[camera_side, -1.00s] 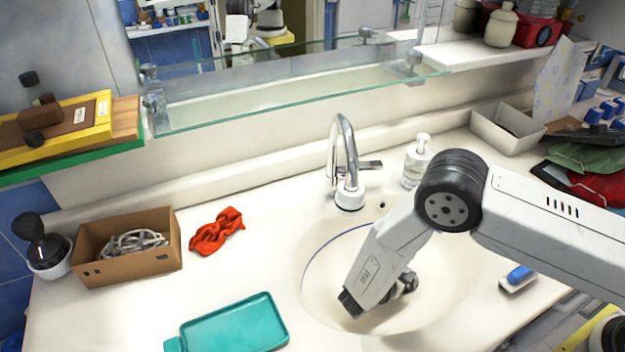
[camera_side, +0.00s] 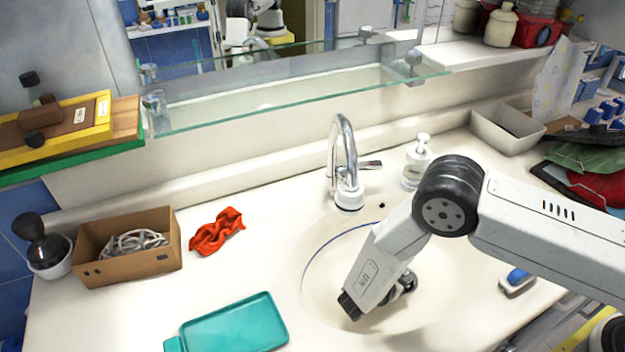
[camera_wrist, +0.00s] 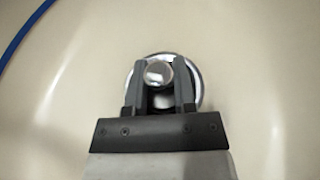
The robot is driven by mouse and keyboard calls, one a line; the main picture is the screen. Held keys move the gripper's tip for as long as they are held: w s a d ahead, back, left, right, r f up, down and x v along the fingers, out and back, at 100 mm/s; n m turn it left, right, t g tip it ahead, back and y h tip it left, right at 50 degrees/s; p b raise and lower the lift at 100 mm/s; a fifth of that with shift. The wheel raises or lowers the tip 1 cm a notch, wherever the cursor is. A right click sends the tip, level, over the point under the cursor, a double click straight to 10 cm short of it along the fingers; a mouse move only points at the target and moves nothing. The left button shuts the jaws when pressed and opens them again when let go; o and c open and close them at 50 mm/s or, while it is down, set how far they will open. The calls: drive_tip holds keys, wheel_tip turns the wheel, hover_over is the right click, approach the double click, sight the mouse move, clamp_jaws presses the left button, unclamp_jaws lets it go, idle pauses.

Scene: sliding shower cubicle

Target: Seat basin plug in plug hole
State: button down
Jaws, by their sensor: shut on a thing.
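In the wrist view my gripper (camera_wrist: 159,88) is shut on the round metal top of the basin plug (camera_wrist: 158,73). The round dark-and-silver rim of the plug hole (camera_wrist: 198,77) shows around and behind the plug and fingers. The plug looks roughly over the hole, but I cannot tell its height or whether it touches. In the side view my gripper (camera_side: 352,303) reaches down into the white basin (camera_side: 440,300), and my wrist hides the plug and the hole there.
The chrome tap (camera_side: 345,165) stands behind the basin, with a soap dispenser (camera_side: 416,162) to its right. A teal tray (camera_side: 235,325) lies left of the basin. A glass shelf (camera_side: 300,97) spans above. A blue-and-white brush (camera_side: 518,281) lies at right.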

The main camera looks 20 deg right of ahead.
drive_tip(key=shift+s+f, duration=0.1)
drive_tip(key=shift+f, duration=0.25)
drive_tip(key=shift+c, duration=1.8)
unclamp_jaws()
drive_tip(key=c, duration=0.4)
drive_tip(key=shift+o, duration=0.2)
drive_tip(key=shift+r, duration=0.1)
drive_tip(key=shift+r, duration=5)
drive_tip(key=shift+d, duration=0.1)
